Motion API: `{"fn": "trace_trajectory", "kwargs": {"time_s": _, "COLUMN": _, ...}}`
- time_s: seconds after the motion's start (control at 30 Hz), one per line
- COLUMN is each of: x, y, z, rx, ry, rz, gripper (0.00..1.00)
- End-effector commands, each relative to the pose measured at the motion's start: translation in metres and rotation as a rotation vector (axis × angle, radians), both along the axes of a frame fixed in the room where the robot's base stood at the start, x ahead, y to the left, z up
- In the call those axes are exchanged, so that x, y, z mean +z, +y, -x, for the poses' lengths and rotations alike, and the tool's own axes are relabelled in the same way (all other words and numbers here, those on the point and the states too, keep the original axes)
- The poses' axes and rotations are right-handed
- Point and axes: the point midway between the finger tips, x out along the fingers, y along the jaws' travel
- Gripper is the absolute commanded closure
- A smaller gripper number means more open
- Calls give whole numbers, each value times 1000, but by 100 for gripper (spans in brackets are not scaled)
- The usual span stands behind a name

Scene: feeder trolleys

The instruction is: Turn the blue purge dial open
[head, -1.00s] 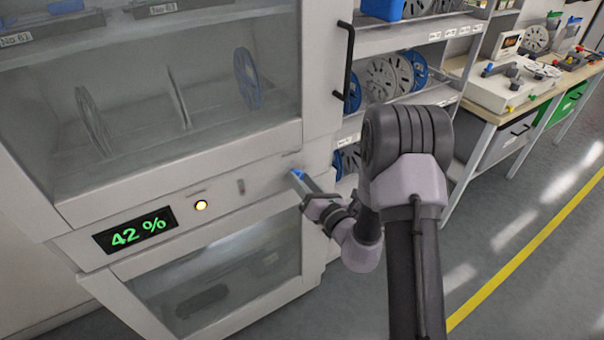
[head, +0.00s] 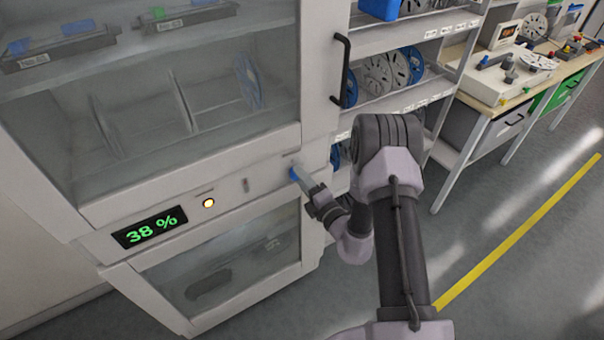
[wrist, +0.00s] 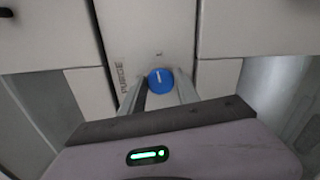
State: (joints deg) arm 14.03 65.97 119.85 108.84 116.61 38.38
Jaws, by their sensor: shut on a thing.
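The blue purge dial (head: 294,173) sits on the white panel strip between the cabinet's upper and lower windows. In the wrist view the dial (wrist: 160,79) is round, with a white mark pointing nearly straight up, tilted slightly left. My gripper (head: 302,182) is at the panel, shut on the dial, with one finger on each side of it. The fingers hide part of the dial in the head view. The word PURGE stands left of the dial in the wrist view.
A green display (head: 150,228) reads 38 %, beside a lit amber button (head: 208,203). A black door handle (head: 341,68) juts out above right of my gripper. Shelves with reels (head: 375,74) and a workbench (head: 468,100) stand to the right. The floor (head: 490,235) there is clear.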

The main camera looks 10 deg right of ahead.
Motion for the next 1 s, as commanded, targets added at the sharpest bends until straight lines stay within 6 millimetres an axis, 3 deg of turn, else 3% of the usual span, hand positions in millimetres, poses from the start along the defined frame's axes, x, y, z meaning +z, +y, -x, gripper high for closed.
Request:
{"fn": "trace_trajectory", "kwargs": {"time_s": 0.4, "x": -1, "y": 0, "z": 0, "rx": 1, "ry": 51, "rz": -154, "gripper": 100}}
{"fn": "trace_trajectory", "kwargs": {"time_s": 0.93, "x": -2, "y": 0, "z": 0, "rx": 1, "ry": 58, "rz": -174, "gripper": 100}}
{"fn": "trace_trajectory", "kwargs": {"time_s": 0.97, "x": -2, "y": 0, "z": 0, "rx": 1, "ry": 58, "rz": -174, "gripper": 60}}
{"fn": "trace_trajectory", "kwargs": {"time_s": 1.0, "x": -2, "y": 0, "z": 0, "rx": 1, "ry": 58, "rz": -174, "gripper": 52}}
